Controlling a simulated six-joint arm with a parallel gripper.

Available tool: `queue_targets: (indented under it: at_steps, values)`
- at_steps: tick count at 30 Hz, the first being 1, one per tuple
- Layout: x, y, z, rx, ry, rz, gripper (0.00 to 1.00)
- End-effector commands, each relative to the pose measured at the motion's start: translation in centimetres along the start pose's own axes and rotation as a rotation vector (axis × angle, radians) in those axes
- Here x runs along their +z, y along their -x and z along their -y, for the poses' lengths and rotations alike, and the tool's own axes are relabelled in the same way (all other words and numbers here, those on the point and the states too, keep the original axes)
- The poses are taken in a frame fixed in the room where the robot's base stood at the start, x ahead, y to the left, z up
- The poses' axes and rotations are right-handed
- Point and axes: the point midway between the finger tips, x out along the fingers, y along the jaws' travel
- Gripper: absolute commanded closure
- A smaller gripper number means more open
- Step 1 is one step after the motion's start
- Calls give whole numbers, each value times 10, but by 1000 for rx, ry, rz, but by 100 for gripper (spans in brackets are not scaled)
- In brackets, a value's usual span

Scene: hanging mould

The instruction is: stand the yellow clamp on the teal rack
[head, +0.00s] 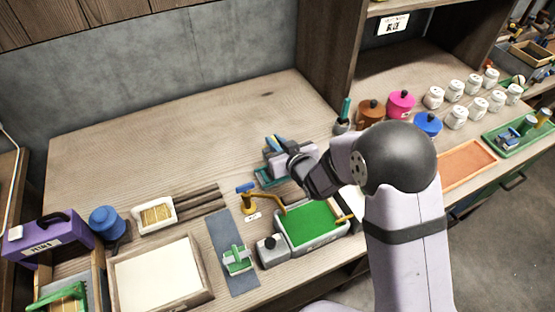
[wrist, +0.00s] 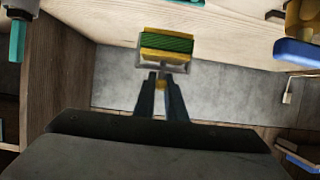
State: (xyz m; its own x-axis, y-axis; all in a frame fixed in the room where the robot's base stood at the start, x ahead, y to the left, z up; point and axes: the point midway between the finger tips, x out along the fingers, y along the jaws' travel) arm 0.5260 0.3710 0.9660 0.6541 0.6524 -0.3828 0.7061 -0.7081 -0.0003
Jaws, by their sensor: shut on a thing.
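My gripper (head: 283,150) is above the middle of the bench and is shut on the yellow clamp. In the wrist view, the clamp (wrist: 166,44) is a yellow piece with a green band and grey parts, held at the tips of my two dark fingers (wrist: 161,78). In the head view, only a little yellow and blue shows at the fingers, and my wrist hides much of the rest. The teal rack (head: 265,179) is partly visible just below my gripper. I cannot tell whether the clamp touches it.
A brown pot (head: 371,112) and a teal-handled tool (head: 346,107) stand to the right, near the cabinet's side panel. The bench behind, towards the wall, is clear.

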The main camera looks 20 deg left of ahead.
Motion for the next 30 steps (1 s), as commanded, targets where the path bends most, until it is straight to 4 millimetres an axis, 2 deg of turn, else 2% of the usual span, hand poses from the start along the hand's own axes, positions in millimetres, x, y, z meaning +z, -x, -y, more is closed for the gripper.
queue_targets:
  at_steps: [6,16,25,30]
  values:
    - [23,-9,0,0,1,0,100]
    - [31,-13,0,0,1,-1,100]
    - [58,-24,0,0,0,1,100]
    - [66,-28,0,0,1,-3,100]
